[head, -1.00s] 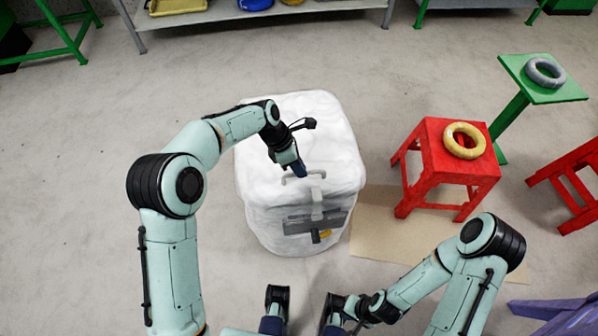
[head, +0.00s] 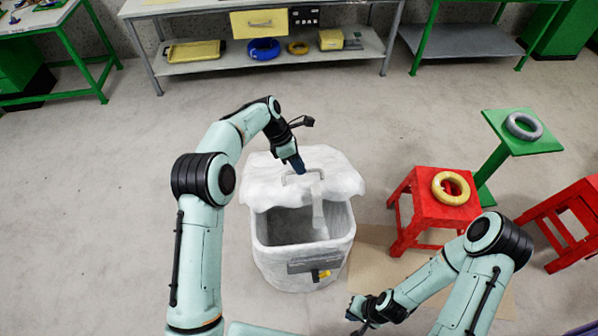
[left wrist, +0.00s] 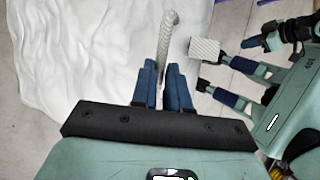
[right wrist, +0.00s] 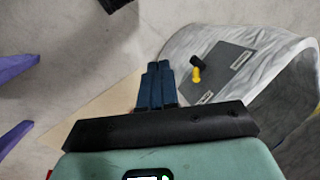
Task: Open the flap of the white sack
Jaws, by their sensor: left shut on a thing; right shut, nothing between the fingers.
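The white sack (head: 300,268) stands on the floor in front of me, and its grey inside shows. Its flap (head: 330,178) is lifted and tilted up at the back. A handle (head: 305,177) is on the flap, and a pale strap hangs from the flap's front. My left gripper (head: 297,166) is shut on the handle, which shows between its fingers in the left wrist view (left wrist: 166,50). My right gripper (head: 356,312) is shut and empty, low and right of the sack. In the right wrist view, the sack's side shows a grey plate (right wrist: 222,78) with a yellow-and-black latch (right wrist: 197,70).
A red stool (head: 430,215) with a yellow ring (head: 450,188) stands right of the sack, near a green stand (head: 515,145) with a grey ring (head: 523,126). A shelf (head: 270,62) stands at the back. Cardboard (head: 375,262) lies beside the sack. The floor at left is clear.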

